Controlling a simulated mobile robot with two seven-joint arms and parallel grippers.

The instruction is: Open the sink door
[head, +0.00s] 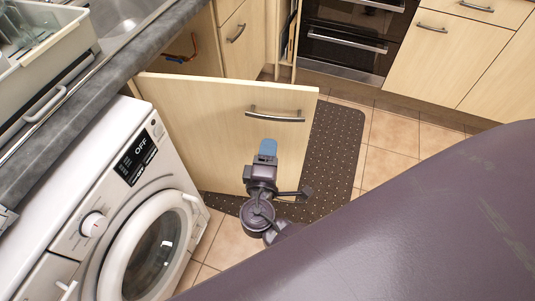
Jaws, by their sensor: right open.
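The sink door (215,125) is a pale wood panel with a metal bar handle (276,115) near its upper right corner. It stands swung out from the cabinet under the counter, beside the washing machine. Part of the open cabinet interior (187,62) shows behind it, with an orange-red and blue item inside. My right gripper (268,153) is open and empty in front of the door's face, below the handle and apart from it. Whether it touches the panel I cannot tell. My left gripper is not in view.
A white washing machine (110,195) stands at the left under the grey counter (95,95), which holds a dish rack (45,60). A dark dotted mat (335,145) lies on the tiled floor. An oven (348,45) and drawers stand at the back.

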